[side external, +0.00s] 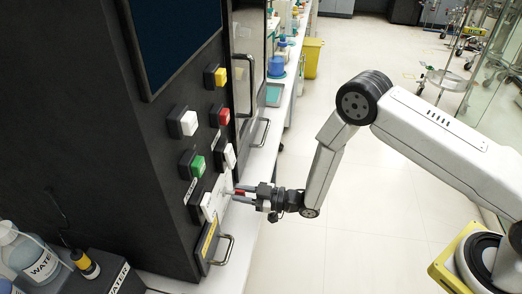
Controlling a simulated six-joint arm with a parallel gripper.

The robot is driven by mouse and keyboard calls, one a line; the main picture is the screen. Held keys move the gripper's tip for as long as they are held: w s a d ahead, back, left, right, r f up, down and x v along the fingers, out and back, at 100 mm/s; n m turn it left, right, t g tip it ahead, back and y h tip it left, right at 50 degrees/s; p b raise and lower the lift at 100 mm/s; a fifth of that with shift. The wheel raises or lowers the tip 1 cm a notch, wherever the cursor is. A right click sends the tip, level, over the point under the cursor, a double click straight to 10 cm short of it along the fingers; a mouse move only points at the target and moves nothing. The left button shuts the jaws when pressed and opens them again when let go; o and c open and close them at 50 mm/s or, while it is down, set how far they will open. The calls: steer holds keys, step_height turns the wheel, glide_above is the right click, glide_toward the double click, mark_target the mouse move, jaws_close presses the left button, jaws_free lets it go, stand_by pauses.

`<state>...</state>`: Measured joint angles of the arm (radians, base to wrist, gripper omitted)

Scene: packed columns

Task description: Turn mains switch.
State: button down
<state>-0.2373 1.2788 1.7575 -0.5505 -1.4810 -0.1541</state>
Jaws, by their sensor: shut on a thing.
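The mains switch (239,192) shows as a small red piece between my gripper's fingers, at the low right side of the black cabinet's front panel. Most of it is hidden by the fingers, so its turn angle cannot be made out. A pale plate (222,190) lies behind it on the panel. My gripper (238,194) reaches in from the right, about level, and is shut on the red piece.
The black cabinet (150,165) carries yellow (215,76), red (219,117), white (185,122) and green (193,165) buttons close above my gripper. A metal handle (226,248) juts out below.

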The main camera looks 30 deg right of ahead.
steer(key=m, duration=0.5)
steer(key=shift+w+d+m, duration=0.1)
steer(key=shift+m, duration=0.2)
steer(key=m, duration=0.5)
steer(key=shift+d+m, duration=0.1)
steer(key=shift+m, duration=0.3)
steer(key=shift+c, duration=2.4)
jaws_free()
steer(key=shift+w, duration=0.1)
steer(key=shift+d, duration=0.1)
steer(key=v, duration=0.7)
steer(key=shift+s+d, duration=0.2)
steer(key=shift+s, duration=0.15)
steer(key=shift+w, duration=0.1)
